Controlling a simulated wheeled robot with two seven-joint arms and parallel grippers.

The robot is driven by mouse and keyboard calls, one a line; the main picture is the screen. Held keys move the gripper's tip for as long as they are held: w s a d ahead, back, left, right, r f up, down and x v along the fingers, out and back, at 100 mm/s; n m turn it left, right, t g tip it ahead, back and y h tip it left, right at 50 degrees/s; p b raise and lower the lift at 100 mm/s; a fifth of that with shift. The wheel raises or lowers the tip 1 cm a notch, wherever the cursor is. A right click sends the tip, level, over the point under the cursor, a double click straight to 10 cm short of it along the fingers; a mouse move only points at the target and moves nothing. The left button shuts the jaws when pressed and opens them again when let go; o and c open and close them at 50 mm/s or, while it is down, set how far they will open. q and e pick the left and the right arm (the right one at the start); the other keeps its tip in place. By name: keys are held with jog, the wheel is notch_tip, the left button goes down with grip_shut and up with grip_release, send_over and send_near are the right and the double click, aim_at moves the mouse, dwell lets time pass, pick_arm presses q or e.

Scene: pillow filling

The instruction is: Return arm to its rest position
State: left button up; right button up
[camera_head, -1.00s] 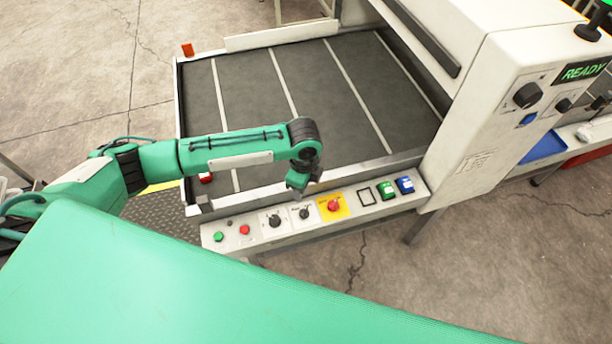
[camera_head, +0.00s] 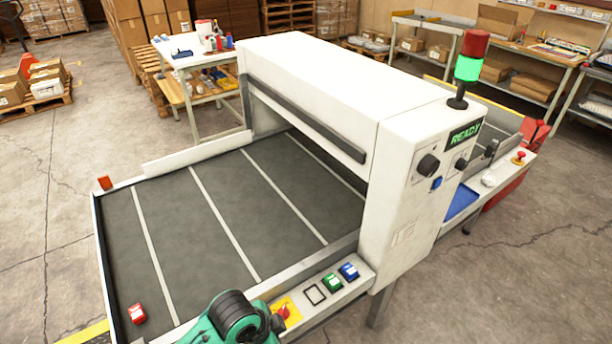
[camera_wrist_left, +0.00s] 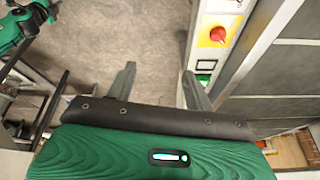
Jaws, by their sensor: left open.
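My left arm (camera_head: 235,318) shows at the bottom of the head view as a green link with a dark joint, beside the machine's control strip. The gripper end is cut off or hidden there. In the left wrist view my left gripper (camera_wrist_left: 158,76) has its two grey fingers spread apart with nothing between them. Bare concrete floor shows between and beyond the fingers. The right finger lies over the view of the control strip; contact cannot be told. My right gripper is not in view.
The control strip carries a red stop button (camera_wrist_left: 218,35), a green button (camera_head: 332,282) and a blue button (camera_head: 349,271). The white machine (camera_head: 320,90) reads READY, under a green-lit lamp (camera_head: 468,68). Open floor lies at the left.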

pick_arm(q)
jog(key=s+a+r+n+t+y, duration=0.1)
jog(key=s+a+n+y, duration=0.1)
jog(key=s+a+n, duration=0.6)
jog(key=s+a+r+n+t+y, duration=0.15)
jog(key=s+a+n, duration=0.3)
jog(key=a, duration=0.45)
notch_tip(320, 180, down, 32)
jog(key=g, duration=0.2)
jog(key=s+a+f+m+g, duration=0.1)
jog(key=s+a+f, duration=0.2)
jog(key=s+f, duration=1.6)
jog(key=shift+s+f, duration=0.4)
jog(key=shift+s, duration=0.05)
jog(key=shift+g, duration=0.25)
